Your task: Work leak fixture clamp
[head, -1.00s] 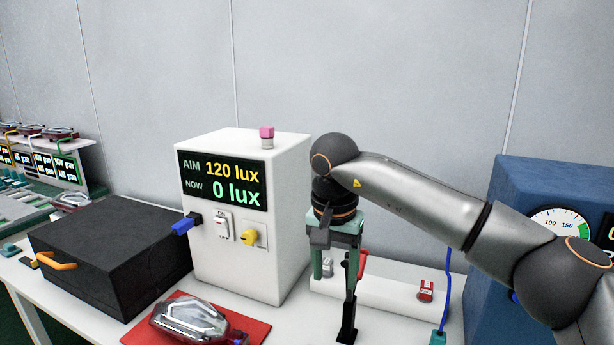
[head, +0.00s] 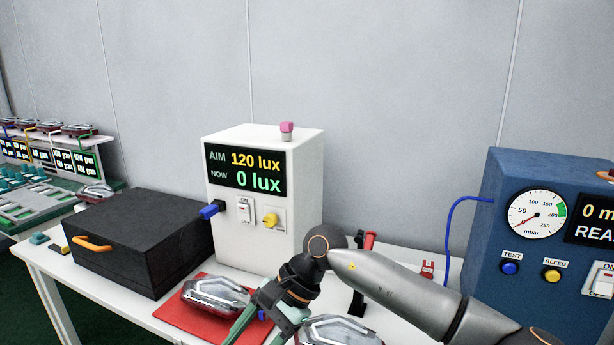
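The leak fixture (head: 400,262) is a pale bench block beside the white lux box. Its clamp has a red handle (head: 370,240) standing roughly upright and a black arm (head: 358,300), both partly hidden by my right arm. A clear and red tail lamp (head: 340,332) lies below the clamp at the bottom edge, partly cut off; I cannot tell whether the clamp touches it. My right gripper (head: 262,334), with green fingers, points down left of this lamp. Its fingers look spread and empty, apart from the handle. My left gripper is out of view.
A second lamp (head: 216,294) lies on a red mat (head: 178,318). The white lux box (head: 310,185) and a black case (head: 140,250) stand behind. A blue leak tester (head: 500,200) with a pressure gauge (head: 537,214) and a TEST button (head: 509,268) stands right.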

